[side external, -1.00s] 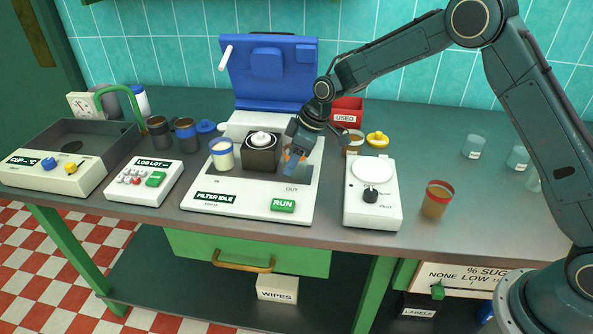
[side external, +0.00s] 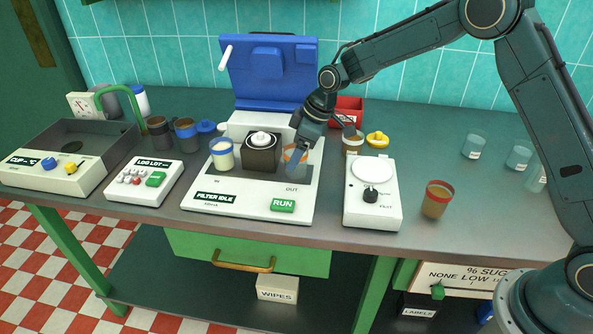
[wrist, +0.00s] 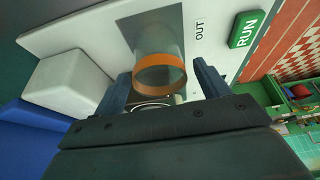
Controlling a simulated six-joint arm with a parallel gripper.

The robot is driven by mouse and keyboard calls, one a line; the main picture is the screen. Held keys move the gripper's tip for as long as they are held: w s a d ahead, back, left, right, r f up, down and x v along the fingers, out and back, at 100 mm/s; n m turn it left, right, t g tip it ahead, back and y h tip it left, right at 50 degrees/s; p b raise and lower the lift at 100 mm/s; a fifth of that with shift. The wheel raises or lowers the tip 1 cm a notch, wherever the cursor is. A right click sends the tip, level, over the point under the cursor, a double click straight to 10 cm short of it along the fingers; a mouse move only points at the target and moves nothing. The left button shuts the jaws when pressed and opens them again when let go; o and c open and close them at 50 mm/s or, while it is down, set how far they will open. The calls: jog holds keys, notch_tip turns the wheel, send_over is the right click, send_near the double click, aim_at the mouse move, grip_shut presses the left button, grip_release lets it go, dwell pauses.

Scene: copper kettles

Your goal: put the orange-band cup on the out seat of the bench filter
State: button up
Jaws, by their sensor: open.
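The orange-band cup (wrist: 160,75) is a clear cup with an orange rim band, and it looks empty. In the wrist view it stands on the dark plate by the OUT mark of the bench filter (wrist: 90,25). My gripper (wrist: 162,80) is open, with one finger on each side of the cup's rim and gaps visible between. In the side external view my gripper (side external: 297,166) is at the OUT end of the bench filter (side external: 235,203) and hides most of the cup (side external: 290,154), leaving some orange band showing.
A white scale-like device (side external: 371,205) and a red-band cup (side external: 436,200) are to the right. The RUN button (side external: 283,205) is in front.

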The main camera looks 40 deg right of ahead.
jog(key=v, duration=0.9)
jog(key=shift+r, duration=0.3)
jog(key=shift+d, duration=0.1)
jog(key=s+d+r+m+t+h, duration=0.1)
jog(key=s+d+r+m, duration=0.1)
jog(key=s+r, duration=0.55)
jog(key=s+d+r+m+h, duration=0.15)
jog(key=s+r, duration=0.35)
jog(key=s, duration=0.6)
jog(key=s+d+f+m, duration=0.1)
jog(key=s+m, duration=0.1)
jog(key=s, duration=0.7)
jog(key=s+d+f+m+t, duration=0.1)
jog(key=s+d+m, duration=0.1)
jog(key=s, duration=0.7)
jog(key=shift+d+f+m+h, duration=0.15)
jog(key=shift+d+m+h, duration=0.2)
jog(key=shift+m, duration=0.4)
jog(key=shift+s, duration=0.1)
jog(key=shift+c, duration=0.2)
